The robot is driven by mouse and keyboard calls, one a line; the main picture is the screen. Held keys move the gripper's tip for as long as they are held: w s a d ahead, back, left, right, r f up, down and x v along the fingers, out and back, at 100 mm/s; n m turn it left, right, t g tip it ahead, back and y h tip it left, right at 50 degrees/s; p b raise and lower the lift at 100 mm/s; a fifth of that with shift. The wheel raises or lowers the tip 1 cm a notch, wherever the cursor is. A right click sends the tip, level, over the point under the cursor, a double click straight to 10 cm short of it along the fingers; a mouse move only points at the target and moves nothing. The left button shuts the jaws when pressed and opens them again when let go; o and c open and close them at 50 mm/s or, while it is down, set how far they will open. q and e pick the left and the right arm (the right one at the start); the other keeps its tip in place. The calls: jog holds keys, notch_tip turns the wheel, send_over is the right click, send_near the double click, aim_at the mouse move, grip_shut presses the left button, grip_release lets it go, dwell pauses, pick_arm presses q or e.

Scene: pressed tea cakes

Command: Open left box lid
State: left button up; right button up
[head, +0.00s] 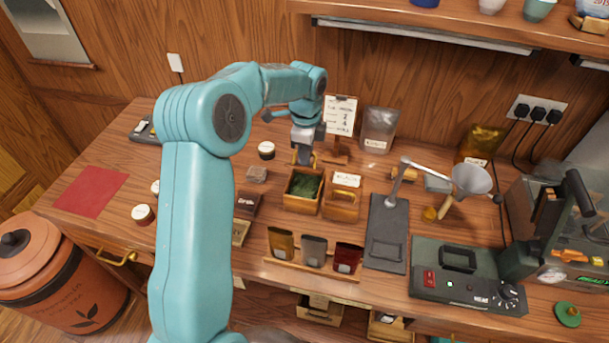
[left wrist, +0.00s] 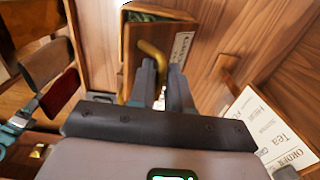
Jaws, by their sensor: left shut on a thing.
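The left wooden box (head: 301,207) stands open, with dark green leaf showing inside. Its lid (left wrist: 137,37) is swung up at the back edge, with a brass handle (left wrist: 152,52) and a paper label on its face. In the head view the lid is mostly hidden by my gripper. My left gripper (head: 303,159) is just behind the box, shut on the brass handle; its fingers also show in the left wrist view (left wrist: 162,70). The right box (head: 341,206) beside it has its lid down, with a handle and label on top. My right gripper is not in view.
An order card (head: 340,115) stands behind the boxes. Three pouches (head: 314,250) stand in front. A dark press stand (head: 386,240), a funnel (head: 471,180) and a green machine (head: 466,275) are to the right. A red mat (head: 91,192) lies at the far left.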

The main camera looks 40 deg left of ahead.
pick_arm(q)
jog(key=shift+w+a, duration=0.15)
jog(key=shift+w, duration=0.1)
jog(key=shift+w+a+f, duration=0.1)
jog(key=shift+w+a+r+p, duration=0.25)
jog(key=shift+w+p, duration=0.3)
jog(key=shift+p, duration=0.05)
jog(key=shift+w+a+f, duration=0.1)
jog(key=shift+w+a, duration=0.25)
jog(key=shift+w, duration=0.25)
